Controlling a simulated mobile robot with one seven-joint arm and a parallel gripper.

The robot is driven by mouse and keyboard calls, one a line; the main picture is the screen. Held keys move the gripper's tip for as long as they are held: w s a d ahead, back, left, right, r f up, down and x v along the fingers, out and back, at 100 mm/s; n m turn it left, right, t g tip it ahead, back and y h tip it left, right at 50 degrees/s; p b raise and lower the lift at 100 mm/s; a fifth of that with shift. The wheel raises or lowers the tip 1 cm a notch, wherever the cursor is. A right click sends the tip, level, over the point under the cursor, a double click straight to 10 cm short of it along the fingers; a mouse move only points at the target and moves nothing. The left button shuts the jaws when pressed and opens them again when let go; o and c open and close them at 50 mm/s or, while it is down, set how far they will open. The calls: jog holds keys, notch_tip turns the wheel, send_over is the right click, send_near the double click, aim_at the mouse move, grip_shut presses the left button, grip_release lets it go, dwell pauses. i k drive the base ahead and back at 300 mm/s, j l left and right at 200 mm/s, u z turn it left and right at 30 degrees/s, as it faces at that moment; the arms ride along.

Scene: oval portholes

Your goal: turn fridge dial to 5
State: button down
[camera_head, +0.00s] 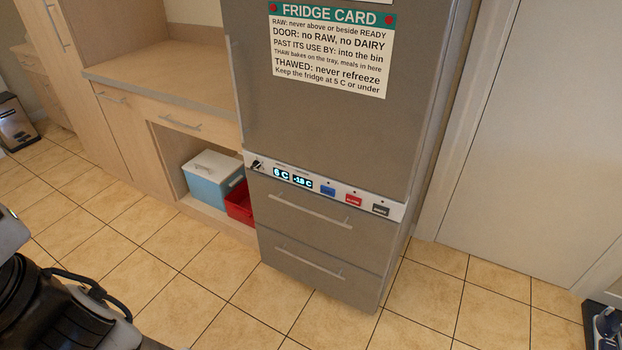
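The fridge (330,125) stands in the middle of the view, grey, with its door and lower drawers shut. A light control strip crosses its front below the door. The small black dial (257,164) sits at the left end of this strip; its pointer is too small to read. Beside it, one display (282,172) reads 6 C and a second display (303,181) reads -18 C. Blue, red and dark buttons follow to the right. Part of my arm shows at the lower left, well apart from the dial. My gripper is not in view.
A fridge card (332,45) is on the door. Left of the fridge is a wooden counter (165,80) with an open bay holding a blue cooler box (211,183) and a red crate (239,203). A bin (14,123) stands far left. The tiled floor in front is clear.

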aim_at(257, 165)
jog(key=i+j+z, duration=0.3)
jog(key=i+j, duration=0.4)
jog(key=i, duration=0.15)
